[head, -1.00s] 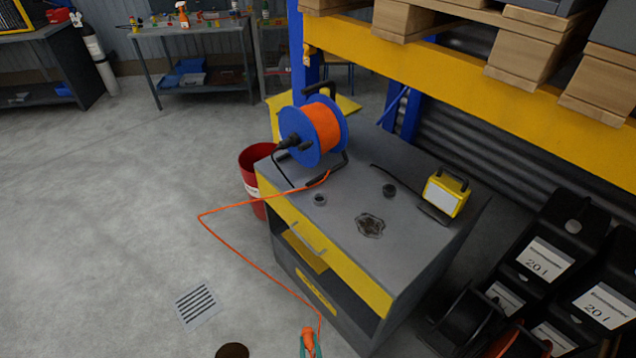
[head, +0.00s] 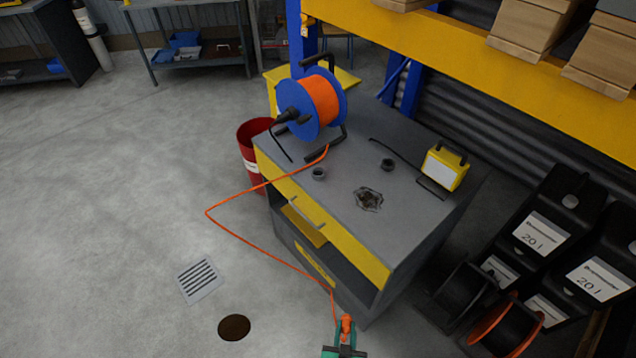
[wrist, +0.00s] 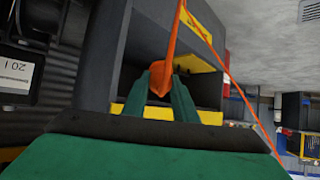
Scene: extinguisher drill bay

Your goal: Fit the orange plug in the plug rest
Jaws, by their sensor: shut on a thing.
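The orange plug (head: 346,324) is at the bottom of the head view, on the end of the orange cable (head: 262,254). My gripper (head: 346,339) is shut on it, in front of the cabinet (head: 400,215) and below its top. The wrist view shows the plug (wrist: 160,79) between my two green fingers, with the cable running up from it. Two small dark round fittings stand on the cabinet top, a left one (head: 319,174) and a right one (head: 388,165). I cannot tell which is the plug rest. My gripper is well apart from both.
A blue cable reel (head: 296,98) with orange cable stands at the cabinet's back left. A yellow work lamp (head: 444,168) stands at the right. A dark stain (head: 369,199) lies between. Black canisters (head: 545,235) stand right of the cabinet. The floor at left is mostly clear.

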